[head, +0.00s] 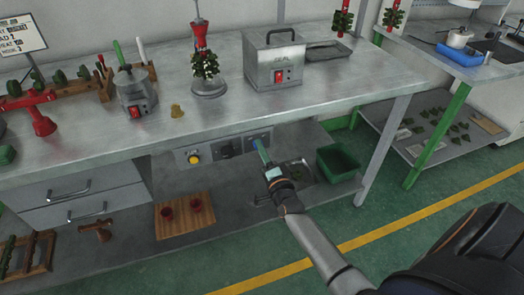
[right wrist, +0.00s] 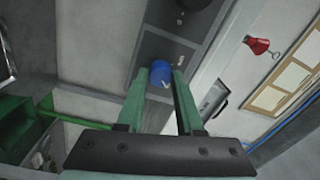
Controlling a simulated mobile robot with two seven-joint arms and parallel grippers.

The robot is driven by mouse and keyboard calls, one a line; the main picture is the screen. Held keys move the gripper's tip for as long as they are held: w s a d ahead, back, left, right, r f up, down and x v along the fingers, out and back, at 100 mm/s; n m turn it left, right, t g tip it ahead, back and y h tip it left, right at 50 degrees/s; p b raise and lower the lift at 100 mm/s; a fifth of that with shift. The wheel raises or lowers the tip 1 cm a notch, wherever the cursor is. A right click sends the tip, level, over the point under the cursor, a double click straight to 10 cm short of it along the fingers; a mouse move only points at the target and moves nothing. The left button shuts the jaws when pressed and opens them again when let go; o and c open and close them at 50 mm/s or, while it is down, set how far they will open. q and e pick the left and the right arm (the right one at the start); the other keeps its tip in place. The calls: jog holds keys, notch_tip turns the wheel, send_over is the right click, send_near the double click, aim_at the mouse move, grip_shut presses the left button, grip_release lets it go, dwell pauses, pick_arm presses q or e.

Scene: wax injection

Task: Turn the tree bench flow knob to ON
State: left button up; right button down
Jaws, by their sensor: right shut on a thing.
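The blue flow knob (right wrist: 161,72) sits on a dark grey plate (right wrist: 166,50), with a small white mark on its face. In the right wrist view, my right gripper (right wrist: 160,80) has its two green fingers on either side of the knob and is shut on it. In the head view, the right gripper (head: 261,149) reaches up to the right end of the control panel (head: 210,152) under the steel bench (head: 330,84). The knob is mostly hidden there behind the fingers. I cannot read the knob's setting. My left gripper is not in view.
The panel also carries a yellow button (head: 194,159) and a black knob (head: 225,152). On the lower shelf are a wooden board (head: 172,226) with two red cups and a green bin (head: 338,163). A bench leg (head: 385,145) stands to the right.

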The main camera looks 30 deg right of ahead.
jog(key=shift+m, duration=0.3)
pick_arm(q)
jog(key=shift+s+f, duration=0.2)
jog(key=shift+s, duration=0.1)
pick_arm(e)
jog(key=c, duration=0.5)
grip_release()
jog(key=shift+c, duration=0.2)
pick_arm(q)
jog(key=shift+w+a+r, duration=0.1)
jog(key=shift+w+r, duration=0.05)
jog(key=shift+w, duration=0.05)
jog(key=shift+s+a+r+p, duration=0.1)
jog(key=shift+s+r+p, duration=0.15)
jog(key=shift+p, duration=0.3)
pick_arm(e)
jog(key=v, duration=1.2)
jog(key=shift+s+a, duration=0.15)
jog(key=shift+s, duration=0.05)
